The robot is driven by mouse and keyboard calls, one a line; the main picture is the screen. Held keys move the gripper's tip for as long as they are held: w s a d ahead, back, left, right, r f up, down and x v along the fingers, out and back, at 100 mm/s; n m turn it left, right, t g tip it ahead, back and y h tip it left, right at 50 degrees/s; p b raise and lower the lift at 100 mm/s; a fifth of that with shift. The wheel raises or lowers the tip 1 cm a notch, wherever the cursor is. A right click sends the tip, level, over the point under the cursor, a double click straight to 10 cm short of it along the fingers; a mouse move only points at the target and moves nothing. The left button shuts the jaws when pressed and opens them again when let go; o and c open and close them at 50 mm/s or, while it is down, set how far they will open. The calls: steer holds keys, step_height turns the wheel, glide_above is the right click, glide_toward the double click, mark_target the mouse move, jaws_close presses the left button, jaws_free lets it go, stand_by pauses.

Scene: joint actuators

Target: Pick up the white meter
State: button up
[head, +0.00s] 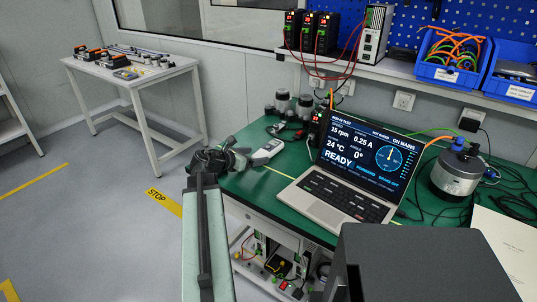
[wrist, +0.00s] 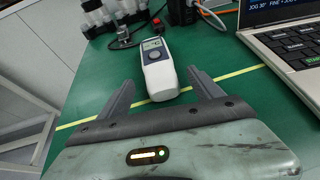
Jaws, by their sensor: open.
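My gripper (wrist: 160,82) is open in the wrist view. The near end of the meter lies between its two grey fingers, with a gap on each side. In the head view my gripper (head: 232,153) is at the left edge of the bench, and its fingers are partly hidden by my arm.
An open laptop (head: 347,170) stands right of the meter on the green bench (head: 245,186). Grey cylindrical parts (head: 283,102) and a cable stand behind the meter. A silver motor (head: 457,173) is farther right. A yellow line runs across the bench near the meter.

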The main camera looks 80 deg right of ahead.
steer(key=shift+x, duration=0.9)
jaws_close()
steer(key=shift+r, duration=0.1)
